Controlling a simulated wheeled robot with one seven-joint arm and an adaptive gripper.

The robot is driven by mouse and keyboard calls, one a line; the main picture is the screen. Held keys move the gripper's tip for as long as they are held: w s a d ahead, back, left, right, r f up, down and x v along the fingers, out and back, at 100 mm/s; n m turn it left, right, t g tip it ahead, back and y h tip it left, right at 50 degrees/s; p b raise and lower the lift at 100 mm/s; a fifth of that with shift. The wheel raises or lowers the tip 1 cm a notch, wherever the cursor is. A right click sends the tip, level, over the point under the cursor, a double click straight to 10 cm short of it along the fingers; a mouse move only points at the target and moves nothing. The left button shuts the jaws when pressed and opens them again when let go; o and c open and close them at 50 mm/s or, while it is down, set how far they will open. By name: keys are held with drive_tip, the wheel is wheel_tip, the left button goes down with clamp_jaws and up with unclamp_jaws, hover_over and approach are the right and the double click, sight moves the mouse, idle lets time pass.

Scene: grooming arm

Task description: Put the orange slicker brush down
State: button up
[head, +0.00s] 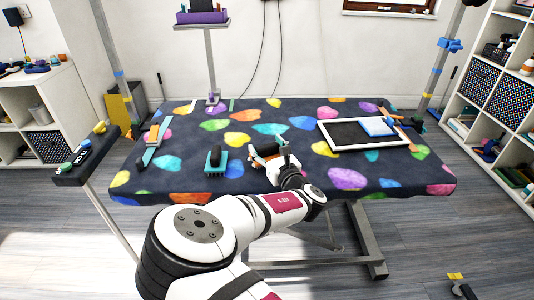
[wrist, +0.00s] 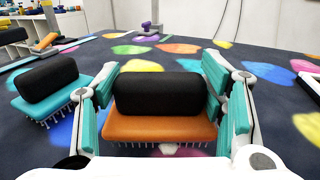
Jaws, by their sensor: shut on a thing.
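The orange slicker brush (wrist: 160,127) has a black handle block on an orange base, with pale pins just showing underneath. My gripper (wrist: 163,105) is shut on it, with teal-padded fingers at its left and right sides. In the head view my gripper (head: 270,153) is over the front middle of the patterned grooming table (head: 290,117), and the brush is partly hidden by it. The brush is level and low over the tabletop; I cannot tell whether its pins touch the cloth.
A teal slicker brush (head: 215,164) with a black handle lies close on the left; it also shows in the wrist view (wrist: 48,85). A white-framed tray (head: 333,143) with a blue-and-white item lies at the right. Another teal-and-orange tool (head: 152,145) lies at the left. The table centre is clear.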

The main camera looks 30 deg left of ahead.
drive_tip(key=shift+f, duration=0.85)
drive_tip(key=shift+f, duration=0.2)
drive_tip(key=o, duration=1.2)
drive_tip(key=shift+r, duration=0.2)
drive_tip(key=p+v, duration=0.1)
drive_tip(key=v, duration=1.1)
